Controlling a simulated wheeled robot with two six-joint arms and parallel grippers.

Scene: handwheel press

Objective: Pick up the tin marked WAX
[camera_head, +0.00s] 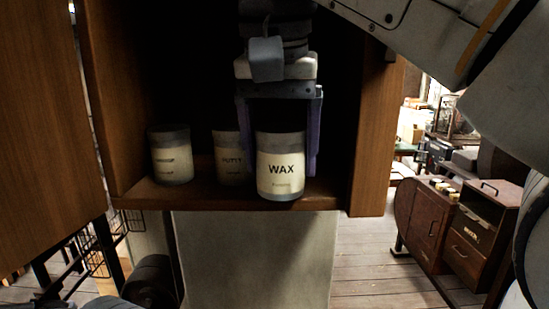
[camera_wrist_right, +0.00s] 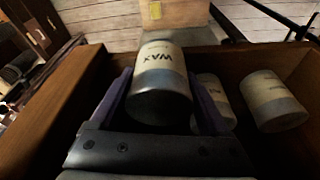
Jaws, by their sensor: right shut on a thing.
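The tin marked WAX (camera_head: 281,166) is grey with a cream label and stands upright at the front edge of the cabinet shelf. My right gripper (camera_head: 281,140) reaches down from above with a finger on each side of the tin and is shut on it. In the right wrist view the WAX tin (camera_wrist_right: 160,85) sits between the two purple fingers (camera_wrist_right: 161,100). I cannot tell whether the tin's base touches the shelf. My left gripper is not in view.
A tin marked PUTTY (camera_head: 229,158) stands just left of the WAX tin, partly behind my gripper's finger. Another tin (camera_head: 171,156) stands further left. The wooden shelf (camera_head: 215,196) has side walls, with an open door (camera_head: 45,130) at left. A brown cabinet (camera_head: 455,230) stands at right.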

